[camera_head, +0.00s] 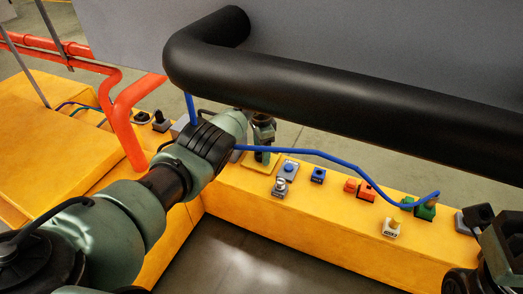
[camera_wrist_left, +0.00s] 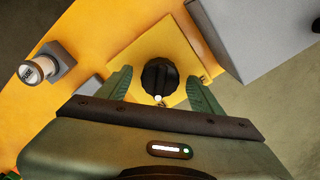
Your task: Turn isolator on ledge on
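The isolator is a black rotary knob (camera_wrist_left: 160,77) with a white mark, on a square yellow plate (camera_wrist_left: 150,38) on the ledge. In the left wrist view, my left gripper (camera_wrist_left: 160,86) has its two green fingers apart, one on each side of the knob. I see space between the knob and each finger; I cannot tell how far down they reach. In the head view, my left gripper (camera_head: 262,146) is over the ledge and hides the knob. Part of my right arm shows at the lower right; its fingers are not visible.
The yellow ledge (camera_head: 320,213) carries several buttons and switches, including a blue button (camera_head: 289,168) and a silver key-type switch (camera_head: 280,187). A thick black pipe (camera_head: 350,85) crosses above, and a blue cable (camera_head: 340,160) runs over the ledge. A grey box (camera_wrist_left: 265,30) stands close beside the plate.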

